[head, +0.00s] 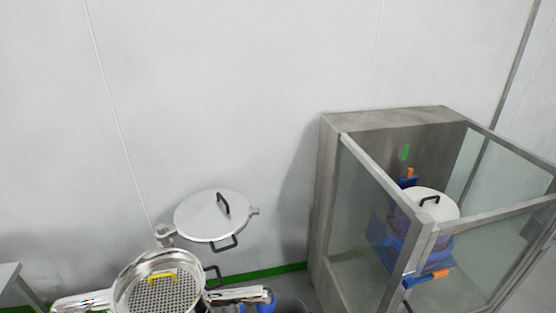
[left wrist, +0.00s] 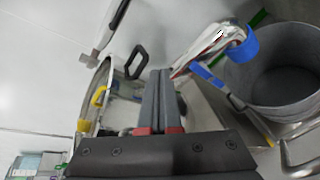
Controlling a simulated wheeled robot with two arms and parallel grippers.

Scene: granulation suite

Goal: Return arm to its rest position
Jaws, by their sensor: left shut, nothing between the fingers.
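My left gripper (left wrist: 160,76) shows in the left wrist view, with its two dark fingers pressed together and nothing between them. It points toward a chrome vessel with a black handle (left wrist: 136,62) and a yellow handle (left wrist: 99,96); I cannot tell how close it is. In the head view I cannot clearly make out the gripper among the shiny parts at the bottom edge. My right gripper is not in view.
The chrome vessel (head: 120,290) holds a perforated plate (head: 165,295); its round lid (head: 208,218) stands open behind. A glass-sided booth (head: 330,190) on the right holds a lidded container (head: 432,204). A grey bin (left wrist: 275,75) and chrome pipe (left wrist: 208,47) are right of my gripper.

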